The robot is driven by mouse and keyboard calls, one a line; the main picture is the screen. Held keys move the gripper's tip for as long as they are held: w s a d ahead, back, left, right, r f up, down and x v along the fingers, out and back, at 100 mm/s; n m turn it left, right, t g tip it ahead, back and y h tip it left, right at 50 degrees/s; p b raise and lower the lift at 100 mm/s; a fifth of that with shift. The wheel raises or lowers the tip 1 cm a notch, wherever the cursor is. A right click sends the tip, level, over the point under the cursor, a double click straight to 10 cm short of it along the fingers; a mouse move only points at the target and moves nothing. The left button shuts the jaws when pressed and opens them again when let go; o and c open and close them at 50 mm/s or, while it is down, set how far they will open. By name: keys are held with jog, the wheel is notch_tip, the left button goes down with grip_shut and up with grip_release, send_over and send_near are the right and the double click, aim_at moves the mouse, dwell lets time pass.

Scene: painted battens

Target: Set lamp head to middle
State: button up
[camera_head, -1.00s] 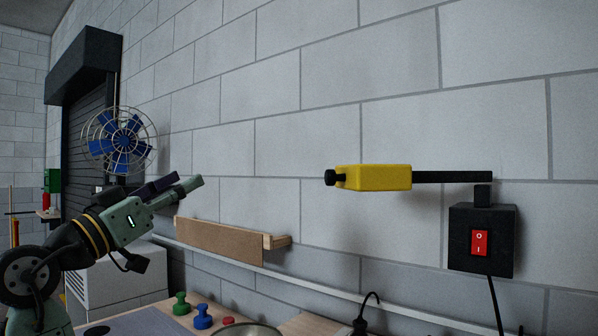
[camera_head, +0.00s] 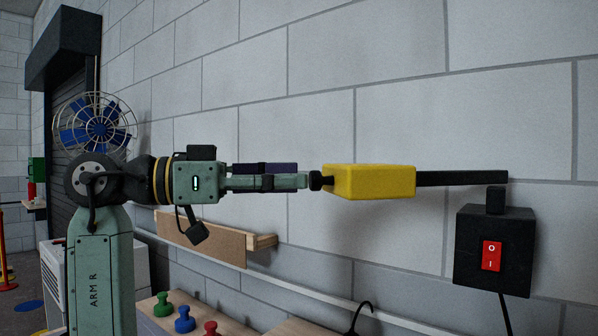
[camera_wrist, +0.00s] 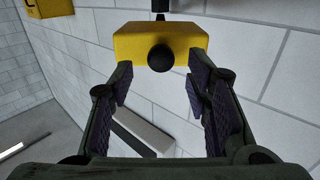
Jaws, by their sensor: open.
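The lamp head is a yellow block (camera_head: 370,182) on a black arm (camera_head: 462,178) that runs right to a black box (camera_head: 494,250) with a red switch (camera_head: 492,256). A black knob (camera_head: 316,181) sticks out of its left end. My gripper (camera_head: 312,181) is level with the lamp head, its fingertips at the knob. In the wrist view, the yellow head (camera_wrist: 160,44) and round knob (camera_wrist: 160,58) lie ahead, between the tips of my open gripper (camera_wrist: 158,80). The fingers stand apart on both sides, with nothing held. I cannot tell whether they touch the head.
A wooden shelf (camera_head: 200,241) is on the wall below my arm. Green (camera_head: 163,304), blue (camera_head: 185,320) and red (camera_head: 211,328) knobbed pieces stand on the table below. A caged fan (camera_head: 98,128) is at the far left. The wall above is clear.

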jog(key=shift+x, duration=1.25)
jog(key=shift+c, duration=0.5)
grip_shut()
